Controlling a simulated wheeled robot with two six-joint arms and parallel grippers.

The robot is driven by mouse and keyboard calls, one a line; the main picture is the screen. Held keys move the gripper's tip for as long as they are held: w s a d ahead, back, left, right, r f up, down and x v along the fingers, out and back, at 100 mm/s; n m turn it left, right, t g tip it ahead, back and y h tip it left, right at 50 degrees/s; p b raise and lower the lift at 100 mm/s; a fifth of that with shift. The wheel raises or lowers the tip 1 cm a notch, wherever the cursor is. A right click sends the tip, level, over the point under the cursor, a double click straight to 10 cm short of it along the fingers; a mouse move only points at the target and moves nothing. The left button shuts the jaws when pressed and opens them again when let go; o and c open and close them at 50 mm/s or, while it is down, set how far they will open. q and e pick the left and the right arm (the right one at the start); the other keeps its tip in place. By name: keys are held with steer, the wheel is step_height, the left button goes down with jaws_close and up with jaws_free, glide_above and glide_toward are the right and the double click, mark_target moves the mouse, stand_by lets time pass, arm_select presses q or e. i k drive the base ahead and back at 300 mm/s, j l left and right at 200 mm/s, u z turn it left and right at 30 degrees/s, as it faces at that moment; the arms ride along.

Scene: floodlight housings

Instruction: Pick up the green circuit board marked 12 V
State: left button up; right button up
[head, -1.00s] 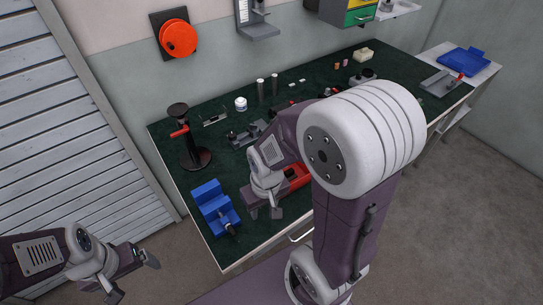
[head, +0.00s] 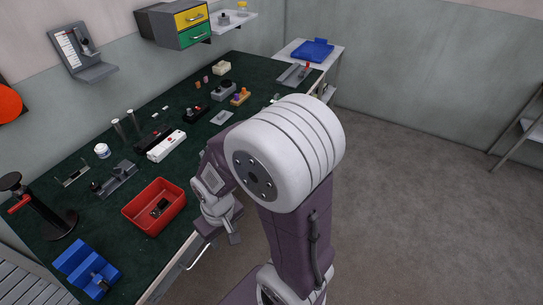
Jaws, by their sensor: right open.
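I cannot make out a green circuit board marked 12 V in the head view; small parts on the dark green bench top (head: 80,215) are too small to read, and my right arm hides part of the bench. My right gripper (head: 222,240) is open and appears empty, pointing down near the bench's front edge, right of the red bin (head: 137,209). A small dark part (head: 160,207) lies in that bin. My left gripper is out of view.
A white power strip (head: 166,146), a blue fixture (head: 86,268) and a black stand (head: 59,225) occupy the bench. A blue tray (head: 312,50) sits on a side table at the back. Open floor (head: 420,180) lies to the right.

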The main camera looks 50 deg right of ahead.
mark_target(277, 97)
steer(key=k+l+z, duration=0.15)
steer(key=l, duration=0.2)
steer(key=k+l+z, duration=0.2)
steer(key=l, duration=0.2)
steer(key=k+l+z, duration=0.15)
steer(key=l, duration=0.25)
steer(key=i+l+z, duration=0.15)
steer(key=i, duration=0.35)
steer(key=i+l+z, duration=0.2)
steer(key=i, duration=0.3)
steer(key=i+l+z, duration=0.15)
steer(key=i, duration=0.35)
